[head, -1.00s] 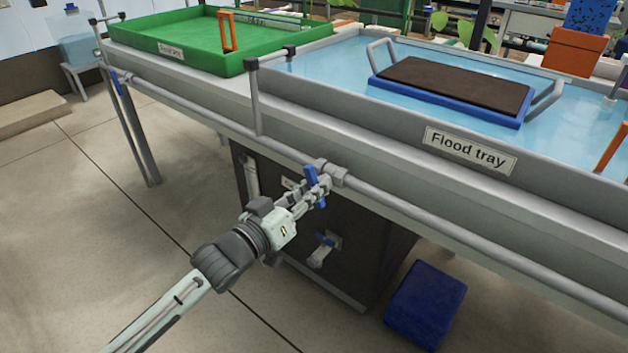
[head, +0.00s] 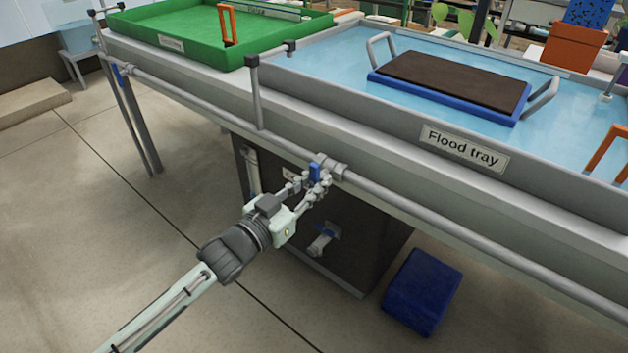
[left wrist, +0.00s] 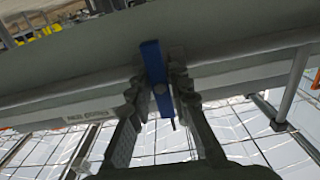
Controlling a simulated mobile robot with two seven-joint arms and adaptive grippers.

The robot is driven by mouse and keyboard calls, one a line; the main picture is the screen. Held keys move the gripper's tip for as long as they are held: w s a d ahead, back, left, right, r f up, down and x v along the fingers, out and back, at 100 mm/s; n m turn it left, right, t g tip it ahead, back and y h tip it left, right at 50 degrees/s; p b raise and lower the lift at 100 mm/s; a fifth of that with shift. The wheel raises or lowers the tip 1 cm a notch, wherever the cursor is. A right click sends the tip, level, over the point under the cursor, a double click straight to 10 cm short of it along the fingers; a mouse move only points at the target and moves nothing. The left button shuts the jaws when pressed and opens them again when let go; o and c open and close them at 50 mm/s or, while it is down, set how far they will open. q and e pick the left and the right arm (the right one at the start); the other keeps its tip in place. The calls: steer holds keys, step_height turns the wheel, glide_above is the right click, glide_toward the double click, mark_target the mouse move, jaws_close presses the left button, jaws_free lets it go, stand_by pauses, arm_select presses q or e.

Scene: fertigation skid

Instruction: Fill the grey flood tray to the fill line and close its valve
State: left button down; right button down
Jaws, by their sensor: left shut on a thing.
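The grey flood tray (head: 400,133) carries a "Flood tray" label and holds clear blue water; I cannot make out a fill line. A blue tray with a dark slab and two grey handles (head: 455,85) sits in it. The valve (head: 330,167) is on the grey pipe along the bench front, with a blue lever (head: 315,170). My left gripper (head: 314,180) is shut on this lever, with one finger on each side. The left wrist view shows the blue lever (left wrist: 152,62) between the fingers (left wrist: 158,88). My right gripper is not in view.
A green tray (head: 190,38) stands at the left, with another blue-handled valve (head: 118,74) near its corner. Below the bench are a dark cabinet (head: 355,265) with a blue-handled tap (head: 326,237) and a blue box (head: 423,290). The floor at the left is open.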

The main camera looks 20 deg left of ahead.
arm_select(q)
steer(key=c, duration=1.5)
jaws_free()
steer(key=shift+s, duration=0.1)
steer(key=v, duration=1.1)
steer(key=shift+s+a+r, duration=0.1)
steer(key=shift+s+a, duration=0.05)
steer(key=shift+s, duration=0.25)
